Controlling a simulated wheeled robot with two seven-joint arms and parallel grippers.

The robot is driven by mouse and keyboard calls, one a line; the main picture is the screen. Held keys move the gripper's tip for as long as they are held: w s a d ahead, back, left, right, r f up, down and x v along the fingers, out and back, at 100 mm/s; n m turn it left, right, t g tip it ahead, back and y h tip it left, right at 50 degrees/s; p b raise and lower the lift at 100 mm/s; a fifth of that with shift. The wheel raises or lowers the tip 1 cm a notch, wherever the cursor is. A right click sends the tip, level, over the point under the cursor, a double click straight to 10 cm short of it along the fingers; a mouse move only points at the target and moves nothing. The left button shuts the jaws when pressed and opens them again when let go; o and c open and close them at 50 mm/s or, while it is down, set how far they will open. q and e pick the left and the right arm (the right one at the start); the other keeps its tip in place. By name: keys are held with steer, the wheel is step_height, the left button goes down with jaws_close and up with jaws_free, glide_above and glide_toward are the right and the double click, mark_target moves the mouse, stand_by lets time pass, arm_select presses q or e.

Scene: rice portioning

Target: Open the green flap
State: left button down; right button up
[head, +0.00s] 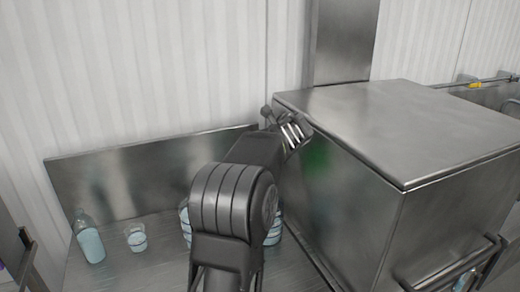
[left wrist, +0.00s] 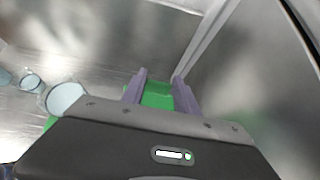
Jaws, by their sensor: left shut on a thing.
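My left gripper (head: 293,132) reaches against the left side of a large steel box in the head view. In the left wrist view its two purple fingers (left wrist: 160,80) stand either side of a green piece, which I take for the green flap (left wrist: 158,95). The gripper is shut on it. The gripper body hides the lower part of the flap. In the head view a dim green patch shows on the box side beside the gripper; I cannot tell if it is a reflection. My right gripper is not in view.
The steel box (head: 408,125) fills the right side, with a bar handle (head: 450,265) on its front. A bottle (head: 88,238) and a clear cup (head: 136,238) stand on the steel counter at left. More clear containers are partly behind my arm. A steel backsplash (head: 140,175) runs behind.

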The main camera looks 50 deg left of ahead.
arm_select(q)
steer(key=shift+r, duration=0.2)
steer(key=c, duration=1.1)
jaws_free()
steer(key=shift+d, duration=0.1)
steer(key=shift+o, duration=0.9)
steer(key=shift+f, duration=0.1)
steer(key=b+v, duration=0.2)
steer(key=v, duration=0.5)
steer(key=shift+d+r, duration=0.25)
steer(key=shift+s+f, duration=0.1)
